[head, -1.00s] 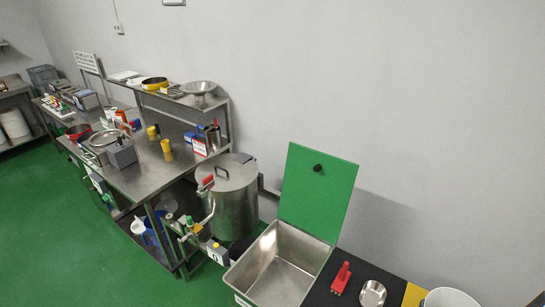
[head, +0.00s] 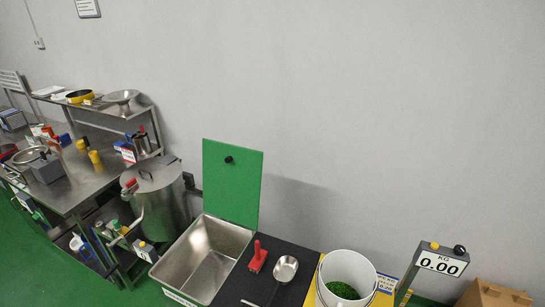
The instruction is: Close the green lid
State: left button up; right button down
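The green lid (head: 232,183) stands open and upright at the back edge of a rectangular steel bin (head: 204,252). A small black knob (head: 229,159) sits on the lid's upper part, on the side facing me. The bin is open at the top and looks empty inside. Neither of my grippers shows in the head view.
Right of the bin, a dark mat holds a red-handled tool (head: 258,257) and a metal scoop (head: 284,270). A white bucket (head: 347,268) with green contents and a scale display (head: 442,262) stand further right. A large steel pot (head: 158,200) stands left of the bin.

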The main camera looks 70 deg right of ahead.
aim_at(233, 174)
jog(key=k, duration=0.3)
jog(key=z, duration=0.8)
